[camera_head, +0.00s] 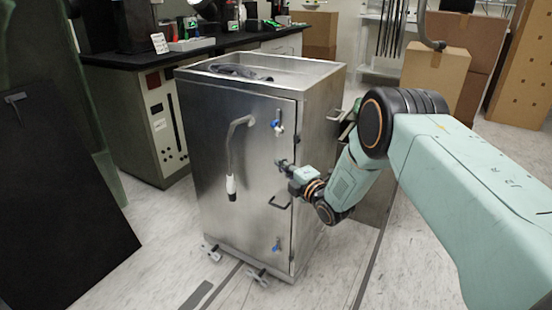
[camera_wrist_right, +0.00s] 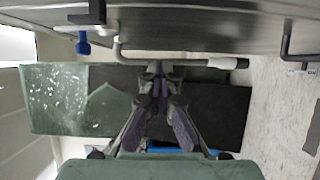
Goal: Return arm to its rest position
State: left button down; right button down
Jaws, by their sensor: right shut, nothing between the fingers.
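My right arm (camera_head: 348,182) reaches in from the right in the head view. Its gripper (camera_head: 281,163) is in front of the steel cabinet's door, near the right edge and above a small door handle (camera_head: 280,201). In the right wrist view the gripper's fingers (camera_wrist_right: 159,75) are together, with nothing held. Whether the fingertips touch the cabinet cannot be told. My left gripper is out of view.
The wheeled steel cabinet (camera_head: 240,175) carries blue-handled valves (camera_head: 278,126) and a bent pipe with a white end (camera_head: 231,185). A black counter (camera_head: 215,45) stands behind it, cardboard boxes (camera_head: 436,72) at back right, a dark panel (camera_head: 60,200) at left.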

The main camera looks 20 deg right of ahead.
jog(key=s+d+p, duration=0.2)
jog(key=s+d, duration=0.1)
jog(key=s, duration=0.3)
jog(key=shift+f, duration=0.2)
jog(key=shift+w+a, duration=0.15)
jog(key=shift+a, duration=0.05)
